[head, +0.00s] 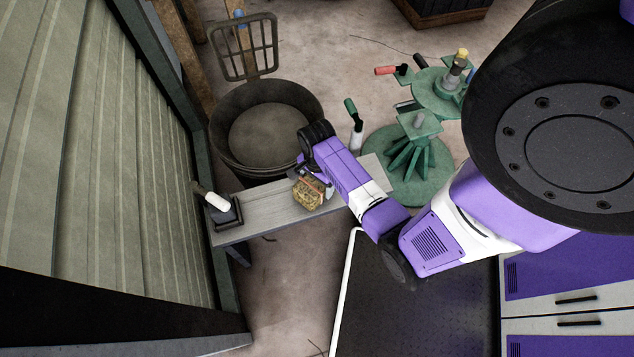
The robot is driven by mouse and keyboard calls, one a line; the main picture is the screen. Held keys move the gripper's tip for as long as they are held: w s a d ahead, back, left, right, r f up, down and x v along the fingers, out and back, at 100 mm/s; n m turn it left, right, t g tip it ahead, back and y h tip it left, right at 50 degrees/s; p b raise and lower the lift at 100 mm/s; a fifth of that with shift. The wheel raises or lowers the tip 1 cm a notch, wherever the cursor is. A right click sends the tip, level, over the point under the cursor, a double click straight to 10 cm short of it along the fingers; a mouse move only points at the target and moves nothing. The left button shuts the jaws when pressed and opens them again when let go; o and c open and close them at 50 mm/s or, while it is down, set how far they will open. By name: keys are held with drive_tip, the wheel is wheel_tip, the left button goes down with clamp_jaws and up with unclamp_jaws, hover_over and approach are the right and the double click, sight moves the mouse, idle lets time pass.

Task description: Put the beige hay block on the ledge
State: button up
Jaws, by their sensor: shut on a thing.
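The beige hay block (309,194), with a reddish band around it, is at the end of my arm, over the middle of a narrow grey ledge (262,208). My gripper (301,176) is shut on the block; its fingers are small and partly hidden by my purple wrist. From this steep angle I cannot tell whether the block touches the ledge or hangs just above it.
A dark block with a white-handled tool (219,209) stands on the ledge's left end. A round dark tub (268,128) is behind the ledge. A green stand (408,166) with several tools is to the right. A corrugated wall (95,140) borders the left.

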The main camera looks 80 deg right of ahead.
drive_tip(key=shift+f+b, duration=0.3)
drive_tip(key=shift+f, duration=0.15)
drive_tip(key=o, duration=2.1)
drive_tip(key=shift+r+p, duration=0.85)
drive_tip(key=shift+r, duration=3)
